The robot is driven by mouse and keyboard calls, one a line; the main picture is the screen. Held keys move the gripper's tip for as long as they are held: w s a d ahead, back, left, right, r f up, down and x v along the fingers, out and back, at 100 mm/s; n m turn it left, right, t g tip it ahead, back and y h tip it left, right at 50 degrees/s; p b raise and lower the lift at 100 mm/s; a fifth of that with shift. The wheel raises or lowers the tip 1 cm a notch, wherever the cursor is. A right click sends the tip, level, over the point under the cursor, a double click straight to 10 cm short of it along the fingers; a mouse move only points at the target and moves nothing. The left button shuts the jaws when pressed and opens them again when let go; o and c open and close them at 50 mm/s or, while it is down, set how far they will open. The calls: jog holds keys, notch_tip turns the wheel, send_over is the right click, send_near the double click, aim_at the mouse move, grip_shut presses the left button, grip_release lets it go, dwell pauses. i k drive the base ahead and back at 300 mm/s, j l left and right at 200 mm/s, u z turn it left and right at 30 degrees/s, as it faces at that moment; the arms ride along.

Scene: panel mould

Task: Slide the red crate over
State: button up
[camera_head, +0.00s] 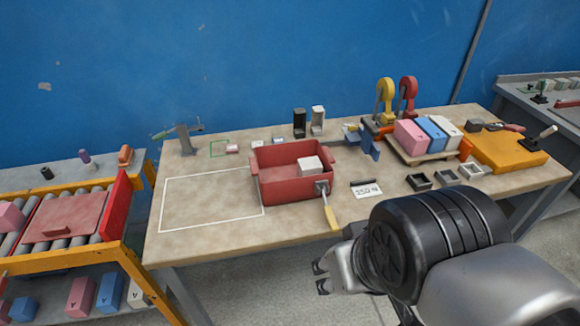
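The red crate (290,191) sits on the workbench (205,240), near its middle, with a white block (310,165) inside at the right. A grey fitting with a yellow handle (331,216) is at the crate's front right corner and points toward the front edge. A white outlined rectangle (163,205) is marked on the bench to the left; the crate's left side is at or just over its right edge. My gripper (319,277) is in front of the bench, below the yellow handle in the picture. Its fingertips are apart with nothing between them.
A card reading 250 N (366,190) and small dark trays (418,182) lie to the right. Pink, blue and white blocks (411,136) stand behind them. A small clamp stand (184,140) is at the back left. A roller conveyor (70,245) adjoins left. The outlined area is bare.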

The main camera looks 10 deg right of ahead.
aim_at(274, 166)
jog(key=i, duration=1)
